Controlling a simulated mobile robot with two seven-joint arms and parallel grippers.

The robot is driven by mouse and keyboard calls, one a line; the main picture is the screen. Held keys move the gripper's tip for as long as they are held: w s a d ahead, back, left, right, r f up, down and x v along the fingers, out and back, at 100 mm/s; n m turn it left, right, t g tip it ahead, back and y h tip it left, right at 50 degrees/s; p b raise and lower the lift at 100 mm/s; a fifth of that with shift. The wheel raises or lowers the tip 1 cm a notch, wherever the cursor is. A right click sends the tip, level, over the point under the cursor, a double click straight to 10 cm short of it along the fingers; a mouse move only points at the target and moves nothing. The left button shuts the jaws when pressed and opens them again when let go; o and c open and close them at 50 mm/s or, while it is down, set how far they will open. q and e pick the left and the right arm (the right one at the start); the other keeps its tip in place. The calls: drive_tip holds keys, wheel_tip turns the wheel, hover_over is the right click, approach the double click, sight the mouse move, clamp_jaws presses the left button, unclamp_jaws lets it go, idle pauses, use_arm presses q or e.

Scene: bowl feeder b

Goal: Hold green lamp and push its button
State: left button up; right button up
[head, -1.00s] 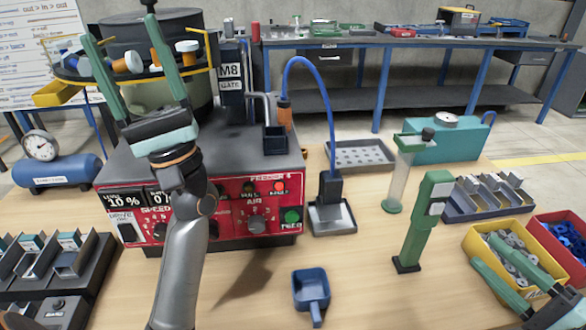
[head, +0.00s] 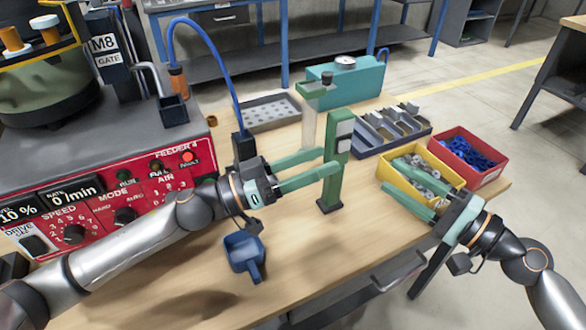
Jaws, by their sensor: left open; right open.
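The green lamp (head: 332,184) stands upright on the table on a small dark base, with a pale panel near its top. My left gripper (head: 328,161) has come in from the left at the lamp's upper half. Its fingers are apart, with their tips at the lamp; I cannot tell if they touch it. The lamp's button cannot be made out. My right gripper (head: 390,176) is open, its fingers over the yellow bin to the right of the lamp.
The yellow bin (head: 398,186) of metal parts and the red bin (head: 490,178) of blue parts stand right. A blue scoop (head: 240,252) lies in front. The red feeder panel (head: 95,205) is left. A clear tube (head: 309,128) stands behind the lamp.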

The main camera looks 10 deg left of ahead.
sight(349, 152)
use_arm(q)
drive_tip(key=w+a+f+m+t+y, duration=0.1)
drive_tip(key=w+a+f+m+y, duration=0.1)
drive_tip(key=w+a+f+y, duration=0.3)
drive_tip(key=w+d, duration=0.2)
drive_tip(key=d, duration=0.1)
drive_tip(key=w+d+h, duration=0.1)
drive_tip(key=d, duration=0.3)
drive_tip(key=w+d+h, duration=0.1)
drive_tip(key=w+d, duration=0.1)
drive_tip(key=d, duration=0.2)
drive_tip(key=shift+w+d+f, duration=0.1)
drive_tip(key=shift+w+f, duration=0.2)
drive_tip(key=shift+w, duration=0.05)
clamp_jaws()
